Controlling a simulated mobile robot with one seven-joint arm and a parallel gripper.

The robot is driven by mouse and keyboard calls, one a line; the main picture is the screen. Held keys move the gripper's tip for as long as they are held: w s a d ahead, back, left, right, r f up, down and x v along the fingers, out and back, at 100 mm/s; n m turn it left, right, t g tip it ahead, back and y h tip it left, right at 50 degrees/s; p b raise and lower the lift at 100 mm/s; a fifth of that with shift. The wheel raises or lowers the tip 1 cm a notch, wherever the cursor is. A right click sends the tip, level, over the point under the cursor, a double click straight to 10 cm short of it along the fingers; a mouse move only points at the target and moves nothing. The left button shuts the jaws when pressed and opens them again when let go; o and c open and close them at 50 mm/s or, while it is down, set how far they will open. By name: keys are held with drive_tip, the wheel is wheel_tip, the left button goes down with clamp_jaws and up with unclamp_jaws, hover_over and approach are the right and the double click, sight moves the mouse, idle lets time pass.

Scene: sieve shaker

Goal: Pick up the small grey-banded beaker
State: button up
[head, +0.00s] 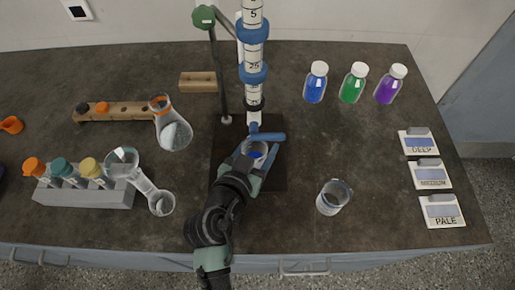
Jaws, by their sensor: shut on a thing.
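My gripper (256,156) reaches in from the front and is shut on a small clear beaker (256,149) with blue in it. The beaker is below the tip of the burette (254,95), by its blue stopcock (266,136). My fingers hide much of the beaker's sides, so I cannot make out a grey band on it. Another clear beaker (333,198) with a greyish look stands upright and apart on the right of the bench.
Blue (315,85), green (353,86) and purple (389,87) bottles stand at the back right. Labelled cards (434,175) lie at the right edge. The right middle is mostly clear.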

drive_tip(key=shift+r, duration=0.75)
drive_tip(key=s+a+b, duration=0.1)
drive_tip(key=s+a, duration=0.1)
drive_tip(key=s, duration=0.3)
drive_tip(key=s+a+b, duration=0.1)
drive_tip(key=s+a, duration=0.1)
drive_tip(key=s, duration=0.3)
drive_tip(key=s+a+b, duration=0.1)
drive_tip(key=s+a, duration=0.1)
drive_tip(key=s, duration=0.3)
drive_tip(key=shift+s+a+f, duration=0.15)
drive_tip(key=shift+s+a, duration=0.05)
drive_tip(key=shift+a, duration=0.05)
drive_tip(key=shift+s+a, duration=0.2)
drive_tip(key=shift+s, duration=0.45)
